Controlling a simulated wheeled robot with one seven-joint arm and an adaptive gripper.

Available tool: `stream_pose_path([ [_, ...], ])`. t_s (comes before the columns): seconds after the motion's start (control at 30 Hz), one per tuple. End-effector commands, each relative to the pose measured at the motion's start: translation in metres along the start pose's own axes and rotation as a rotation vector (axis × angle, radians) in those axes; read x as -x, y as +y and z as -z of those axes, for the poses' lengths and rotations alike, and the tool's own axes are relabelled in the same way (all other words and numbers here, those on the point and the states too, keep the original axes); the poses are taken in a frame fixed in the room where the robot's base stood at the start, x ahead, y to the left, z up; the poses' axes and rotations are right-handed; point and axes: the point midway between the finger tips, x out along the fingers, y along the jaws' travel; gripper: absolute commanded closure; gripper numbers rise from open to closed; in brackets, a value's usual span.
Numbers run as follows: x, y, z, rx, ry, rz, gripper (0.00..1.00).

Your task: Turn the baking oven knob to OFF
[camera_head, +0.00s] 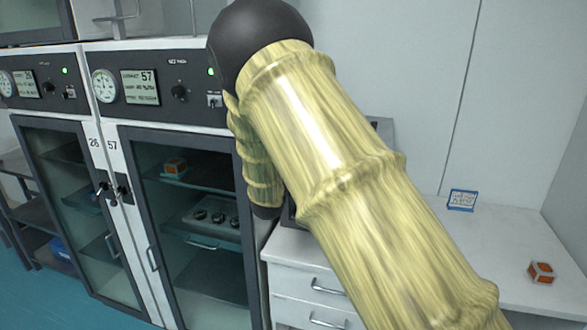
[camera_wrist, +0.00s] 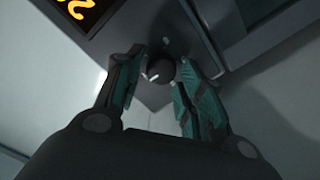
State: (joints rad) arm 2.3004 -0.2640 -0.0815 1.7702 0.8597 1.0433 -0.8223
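In the wrist view, a small round dark knob (camera_wrist: 160,71) with a white pointer mark sits on a dark grey panel. The pointer aims toward the lower left of the picture. My gripper (camera_wrist: 160,62) is open, with one finger on each side of the knob and a visible gap to it. Whether the fingers touch the panel I cannot tell. No OFF label is readable. In the head view my arm hides my gripper and most of a dark device (camera_head: 383,128) on the white counter; only its edges show.
An orange-lit display (camera_wrist: 82,12) is beside the knob. In the head view, two glass-door cabinets (camera_head: 190,215) with dials and knobs stand at left. The white counter (camera_head: 500,245) holds an orange box (camera_head: 541,272) and a blue-framed sign (camera_head: 462,199); its right part is mostly clear.

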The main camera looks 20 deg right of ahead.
Motion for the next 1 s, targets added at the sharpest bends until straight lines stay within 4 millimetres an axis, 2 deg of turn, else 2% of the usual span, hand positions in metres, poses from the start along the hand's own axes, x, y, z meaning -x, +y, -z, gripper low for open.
stream_pose_path([
  [0.33, 0.001, 0.000, -0.001, 0.000, -0.003, 0.001, 0.49],
  [0.47, 0.000, 0.004, 0.005, 0.000, -0.003, 0.001, 0.49],
  [1.0, 0.000, 0.049, 0.071, -0.001, -0.002, 0.000, 0.49],
])
